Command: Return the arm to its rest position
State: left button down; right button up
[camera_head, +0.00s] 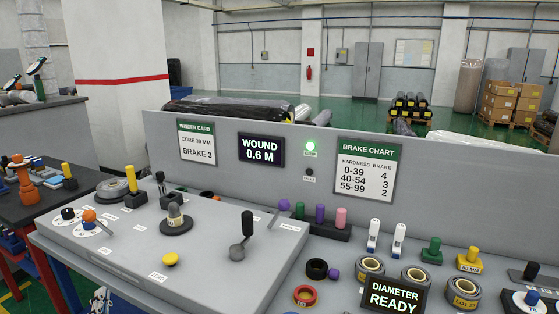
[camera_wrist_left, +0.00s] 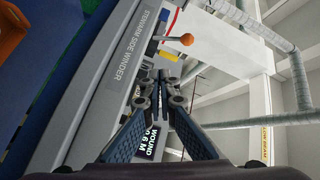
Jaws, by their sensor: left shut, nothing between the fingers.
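My left gripper shows best in the left wrist view (camera_wrist_left: 162,76), with its two dark fingers drawn together at the tips and nothing between them. In the head view only a small part of it (camera_head: 102,299) seems to show, low at the front edge of the grey winder console (camera_head: 130,238). It looks apart from the controls. In the wrist view, the console front (camera_wrist_left: 110,70) and an orange-knobbed lever (camera_wrist_left: 185,40) lie beyond the fingers. My right gripper is in neither view.
The console carries a black-knobbed lever (camera_head: 247,226), a yellow button (camera_head: 171,260) and a dark spindle (camera_head: 176,220). Rolls (camera_head: 415,276) and a DIAMETER READY display (camera_head: 393,297) stand at right.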

pick_arm(q)
jog(key=s+d+f+n+g+h, duration=0.2)
jog(key=s+d+f+g, duration=0.15)
jog(key=s+f, duration=0.2)
jog(key=s+d+f+n+g+h, duration=0.1)
jog(key=s+d+f+n+g, duration=0.15)
jog(key=s+d+f, duration=0.35)
jog(key=s+d+f+n+g+h, duration=0.1)
jog(key=s+d+f+g+h, duration=0.25)
jog(key=s, duration=0.55)
jog(key=s+d+f+g+h, duration=0.1)
jog(key=s+d+f+g, duration=0.2)
jog(key=s+d+f, duration=0.35)
jog(key=s+f+g, duration=0.1)
jog(key=s+f, duration=0.1)
jog(key=f, duration=1.1)
jog(key=s+f+g, duration=0.1)
jog(key=s+f, duration=0.2)
jog(key=f, duration=1.1)
jog(key=s+a+f, duration=0.2)
jog(key=s+f, duration=1.2)
jog(key=s, duration=0.2)
jog(key=shift+s+a+f+g, duration=0.15)
jog(key=shift+a+f+g, duration=0.05)
jog(key=shift+a+g, duration=0.2)
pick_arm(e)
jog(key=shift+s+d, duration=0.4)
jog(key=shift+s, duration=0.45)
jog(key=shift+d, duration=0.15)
